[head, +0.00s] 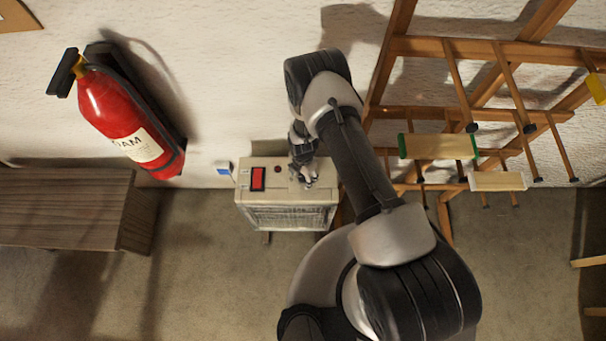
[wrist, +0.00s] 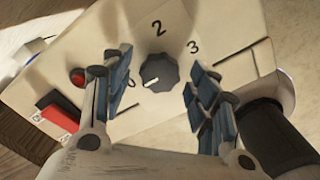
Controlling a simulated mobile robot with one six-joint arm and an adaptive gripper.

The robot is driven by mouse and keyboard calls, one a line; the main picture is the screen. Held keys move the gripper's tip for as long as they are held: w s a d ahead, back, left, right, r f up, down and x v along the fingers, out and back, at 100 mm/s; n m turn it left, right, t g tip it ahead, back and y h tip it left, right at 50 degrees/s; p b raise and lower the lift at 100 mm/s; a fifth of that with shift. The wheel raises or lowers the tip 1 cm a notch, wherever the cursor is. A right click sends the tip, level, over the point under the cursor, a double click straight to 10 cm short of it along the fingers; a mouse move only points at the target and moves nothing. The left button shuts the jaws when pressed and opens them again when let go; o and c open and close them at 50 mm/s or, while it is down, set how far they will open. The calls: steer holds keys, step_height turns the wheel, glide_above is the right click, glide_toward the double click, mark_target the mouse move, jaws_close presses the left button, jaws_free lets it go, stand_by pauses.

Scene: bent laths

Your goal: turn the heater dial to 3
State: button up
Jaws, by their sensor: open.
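The heater (head: 250,193) is a cream box against the wall; its top panel (wrist: 225,35) fills much of the wrist view. The dark grey dial (wrist: 158,72) shows in the wrist view, with a white pointer mark at its lower left. A printed 2 is above the dial and a 3 is to its upper right; the pointer is not at the 3. My gripper (wrist: 163,88) is open, with one blue-padded finger on each side of the dial and visible gaps to it. In the head view my gripper (head: 304,176) is over the heater's right part and hides the dial.
A red rocker switch (head: 258,179) and a small red lamp (wrist: 78,76) sit left of the dial. A red fire extinguisher (head: 117,115) hangs on the wall. A wooden bench (head: 70,208) stands at left, wooden racks (head: 440,112) at right. The floor before the heater is clear.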

steer(key=shift+c, duration=0.5)
steer(key=c, duration=1)
